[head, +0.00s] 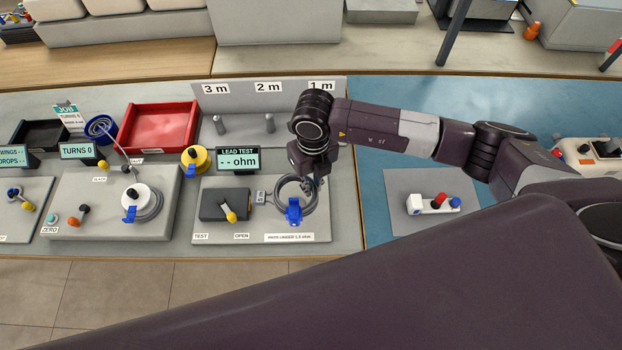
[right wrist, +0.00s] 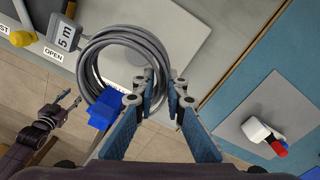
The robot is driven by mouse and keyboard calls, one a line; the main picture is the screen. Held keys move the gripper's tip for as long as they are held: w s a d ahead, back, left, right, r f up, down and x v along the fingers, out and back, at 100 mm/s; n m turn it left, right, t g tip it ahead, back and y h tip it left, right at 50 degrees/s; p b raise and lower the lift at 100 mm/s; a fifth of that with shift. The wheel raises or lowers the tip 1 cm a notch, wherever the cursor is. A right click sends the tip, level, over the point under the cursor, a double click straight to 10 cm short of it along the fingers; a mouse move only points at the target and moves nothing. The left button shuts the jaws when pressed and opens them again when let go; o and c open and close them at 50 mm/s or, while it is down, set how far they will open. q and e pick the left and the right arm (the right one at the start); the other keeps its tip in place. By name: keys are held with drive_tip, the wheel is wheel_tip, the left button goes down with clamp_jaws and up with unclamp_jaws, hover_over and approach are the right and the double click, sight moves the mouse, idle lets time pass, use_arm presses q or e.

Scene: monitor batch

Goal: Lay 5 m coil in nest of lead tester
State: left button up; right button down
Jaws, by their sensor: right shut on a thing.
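The grey 5 m coil (head: 281,203) has a blue clip (head: 294,211) and a "5 m" tag (right wrist: 64,32). My right gripper (head: 314,181) is shut on the coil's side; the coil also shows in the right wrist view (right wrist: 93,52). The coil is over the right part of the lead tester's grey plate (head: 215,227); I cannot tell whether it touches. The nest is not clearly visible beneath it. The tester's display (head: 238,159) reads "-- ohm". Its yellow-knobbed lever (head: 230,215) points toward OPEN. My left gripper (right wrist: 70,98) is small in the right wrist view, its fingers unclear.
A peg rack (head: 290,98) marked 3 m, 2 m and 1 m stands behind the tester. A winding station with a white hub (head: 133,198) and a red tray (head: 160,127) are left. A grey mat (head: 400,185) with a small white block (head: 430,204) is right.

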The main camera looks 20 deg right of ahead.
drive_tip(key=shift+w+a+m, duration=0.1)
drive_tip(key=shift+w+m, duration=0.1)
drive_tip(key=shift+m, duration=0.3)
wheel_tip(320, 180, down, 5)
drive_tip(key=b, duration=0.5)
drive_tip(key=shift+f, duration=0.15)
drive_tip(key=shift+f+b, duration=0.35)
drive_tip(key=shift+b, duration=0.2)
drive_tip(key=c, duration=1.9)
unclamp_jaws()
